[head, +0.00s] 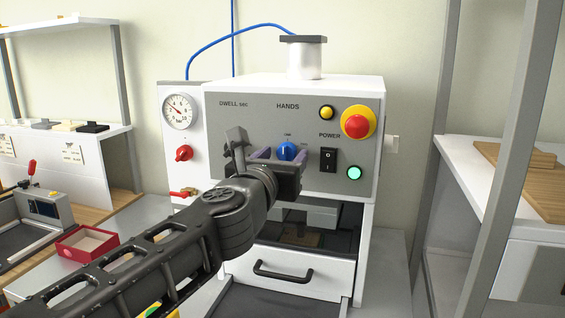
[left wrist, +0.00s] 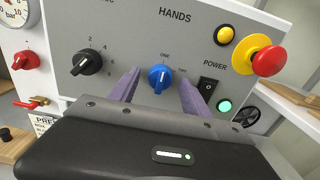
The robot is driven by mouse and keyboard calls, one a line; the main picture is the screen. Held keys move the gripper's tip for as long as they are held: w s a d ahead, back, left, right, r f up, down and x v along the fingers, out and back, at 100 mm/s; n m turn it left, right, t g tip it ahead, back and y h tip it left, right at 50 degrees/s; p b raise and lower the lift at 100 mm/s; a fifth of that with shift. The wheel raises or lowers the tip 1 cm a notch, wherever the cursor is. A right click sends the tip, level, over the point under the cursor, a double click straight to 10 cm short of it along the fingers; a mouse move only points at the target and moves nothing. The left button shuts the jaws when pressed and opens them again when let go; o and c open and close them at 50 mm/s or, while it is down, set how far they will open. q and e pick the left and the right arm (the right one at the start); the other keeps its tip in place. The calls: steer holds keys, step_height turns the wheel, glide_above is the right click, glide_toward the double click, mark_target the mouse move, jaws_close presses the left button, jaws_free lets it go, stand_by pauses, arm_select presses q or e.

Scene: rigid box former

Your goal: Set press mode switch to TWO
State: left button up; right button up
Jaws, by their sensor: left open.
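The blue mode knob (head: 286,150) sits under the word HANDS on the grey front of the press. In the left wrist view the blue knob (left wrist: 160,78) has a ONE label above it and a small TWO label at its upper right. Its light mark looks upright, toward ONE. My left gripper (head: 283,154) is open in front of the panel. Its purple fingers stand on either side of the knob, which also shows between them in the left wrist view. I cannot tell whether they touch it. My right gripper is not in view.
A black dwell knob (left wrist: 87,62) lies left of the fingers. To the right are the black power switch (head: 328,160), a lit green lamp (head: 354,172), a yellow button (head: 326,112) and a red stop button (head: 357,124). A drawer (head: 290,274) is below.

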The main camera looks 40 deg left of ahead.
arm_select(q)
jaws_close()
stand_by(0.7)
